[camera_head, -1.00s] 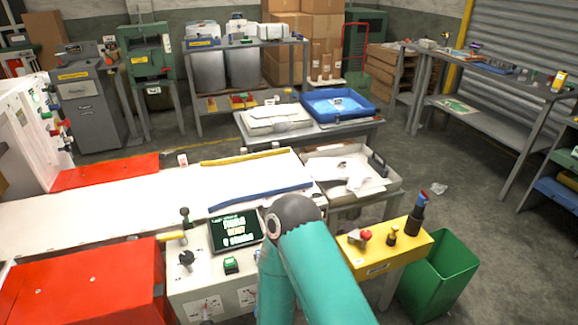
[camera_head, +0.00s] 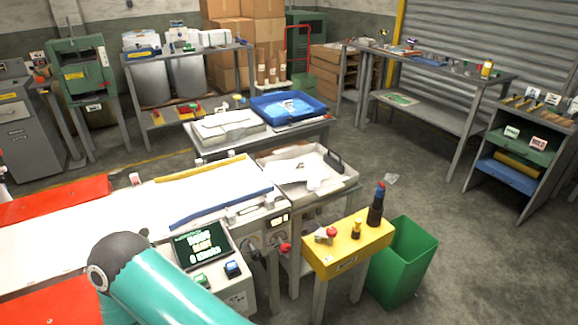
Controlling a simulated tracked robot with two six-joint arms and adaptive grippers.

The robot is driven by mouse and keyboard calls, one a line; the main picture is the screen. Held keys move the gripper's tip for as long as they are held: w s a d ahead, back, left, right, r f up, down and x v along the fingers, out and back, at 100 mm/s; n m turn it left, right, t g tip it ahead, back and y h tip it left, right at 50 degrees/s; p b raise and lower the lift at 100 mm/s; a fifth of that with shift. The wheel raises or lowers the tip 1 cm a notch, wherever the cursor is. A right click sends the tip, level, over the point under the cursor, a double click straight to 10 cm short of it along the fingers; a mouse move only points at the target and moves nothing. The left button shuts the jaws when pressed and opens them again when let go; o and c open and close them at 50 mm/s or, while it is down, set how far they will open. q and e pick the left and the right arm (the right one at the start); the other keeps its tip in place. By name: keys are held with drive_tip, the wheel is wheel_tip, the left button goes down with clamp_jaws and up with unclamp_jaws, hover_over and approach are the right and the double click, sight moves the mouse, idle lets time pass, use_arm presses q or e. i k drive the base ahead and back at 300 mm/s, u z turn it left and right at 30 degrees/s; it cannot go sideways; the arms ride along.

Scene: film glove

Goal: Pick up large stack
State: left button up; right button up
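No item is clearly marked as the large stack. A flat white pile (camera_head: 228,125) lies on the grey table behind the conveyor, left of the blue tray (camera_head: 266,113). White sheets or film (camera_head: 297,172) lie in the pale tray (camera_head: 338,182) at the conveyor's right end; how thick they are I cannot tell. One teal arm link of mine with a dark joint crosses the lower left and hides part of the white conveyor bed (camera_head: 90,232). Neither gripper is in view.
A control panel with a screen (camera_head: 203,244) stands at the front. A yellow stand (camera_head: 347,246) with knobs and a green bin (camera_head: 402,262) stand right of it. A long grey workbench (camera_head: 440,66) and a shelf rack (camera_head: 520,150) line the right. Open floor lies between.

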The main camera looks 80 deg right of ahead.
sight(281, 172)
drive_tip(key=u, duration=0.3)
drive_tip(key=k, duration=1.75)
drive_tip(key=u, duration=0.7)
drive_tip(key=i, duration=0.15)
drive_tip(key=z, duration=3)
drive_tip(key=i, duration=1.1)
drive_tip(key=u, duration=0.35)
